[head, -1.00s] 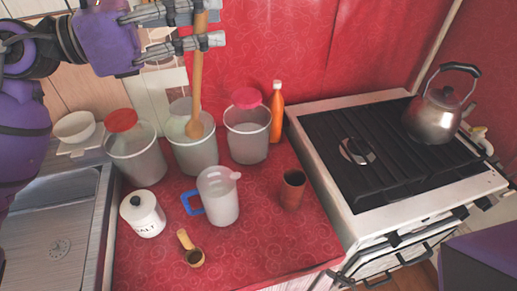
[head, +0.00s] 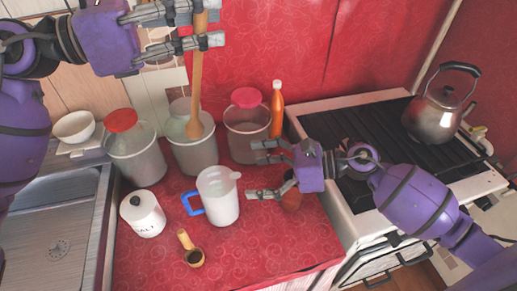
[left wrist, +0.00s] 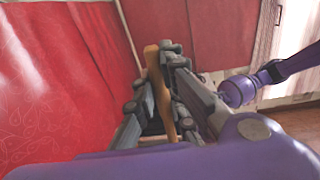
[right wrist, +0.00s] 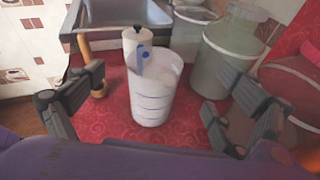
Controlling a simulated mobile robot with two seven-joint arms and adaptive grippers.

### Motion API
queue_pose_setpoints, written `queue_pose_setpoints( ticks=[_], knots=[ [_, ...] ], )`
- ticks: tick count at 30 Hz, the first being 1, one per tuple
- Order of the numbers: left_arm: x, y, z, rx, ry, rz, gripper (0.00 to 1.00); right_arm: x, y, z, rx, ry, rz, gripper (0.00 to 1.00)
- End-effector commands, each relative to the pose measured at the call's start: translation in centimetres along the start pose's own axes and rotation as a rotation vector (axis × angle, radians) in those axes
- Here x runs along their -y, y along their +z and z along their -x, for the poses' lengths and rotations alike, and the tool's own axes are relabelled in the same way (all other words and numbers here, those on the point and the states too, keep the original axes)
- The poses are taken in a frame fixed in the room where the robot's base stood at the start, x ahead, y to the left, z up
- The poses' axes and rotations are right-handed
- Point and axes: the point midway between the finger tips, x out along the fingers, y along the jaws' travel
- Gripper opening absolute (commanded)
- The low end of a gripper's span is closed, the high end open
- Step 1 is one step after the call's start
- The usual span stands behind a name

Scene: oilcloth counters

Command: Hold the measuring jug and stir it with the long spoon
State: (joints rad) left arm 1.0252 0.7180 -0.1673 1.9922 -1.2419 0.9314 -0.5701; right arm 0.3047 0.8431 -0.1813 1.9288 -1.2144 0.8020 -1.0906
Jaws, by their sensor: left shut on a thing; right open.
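The measuring jug (head: 222,205) is a white, cloudy cup with a blue handle on its left side, upright on the red counter. It also shows in the right wrist view (right wrist: 153,98), between and beyond the open fingers. My right gripper (head: 258,169) is open and empty, to the right of the jug and apart from it. My left gripper (head: 201,29) is shut on the long wooden spoon (head: 197,85), which also shows in the left wrist view (left wrist: 158,85). The spoon hangs upright, its bowl at the mouth of the middle canister (head: 195,155).
Canisters with red lids (head: 136,160) (head: 247,135) flank the middle one. An orange bottle (head: 277,112) stands behind. A salt pot (head: 142,215) and wooden scoop (head: 190,250) are left and front of the jug. A stove (head: 340,205) with kettle (head: 433,112) is right.

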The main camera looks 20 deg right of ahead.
Motion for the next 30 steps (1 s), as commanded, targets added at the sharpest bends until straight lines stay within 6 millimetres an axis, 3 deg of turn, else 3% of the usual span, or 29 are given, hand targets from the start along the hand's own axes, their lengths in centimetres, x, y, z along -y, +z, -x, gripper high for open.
queue_pose_setpoints(
  ticks=[4,10,21,30],
  knots=[
    [0.0,0.0,0.0,0.0,0.0,0.0,0.0,0.2,-2.4,-0.1,-0.113,0.032,0.102,0.94],
    [0.0,0.0,0.0,0.0,0.0,0.0,0.0,0.2,-3.2,-1.5,-0.139,0.04,0.126,0.94],
    [0.0,0.0,0.0,0.0,0.0,0.0,0.0,-0.1,-4.1,-8.3,-0.136,0.04,0.121,0.94],
    [0.0,0.0,0.0,0.0,0.0,0.0,0.0,-0.1,-4.6,-11.6,-0.137,0.038,0.122,0.94]
  ],
)
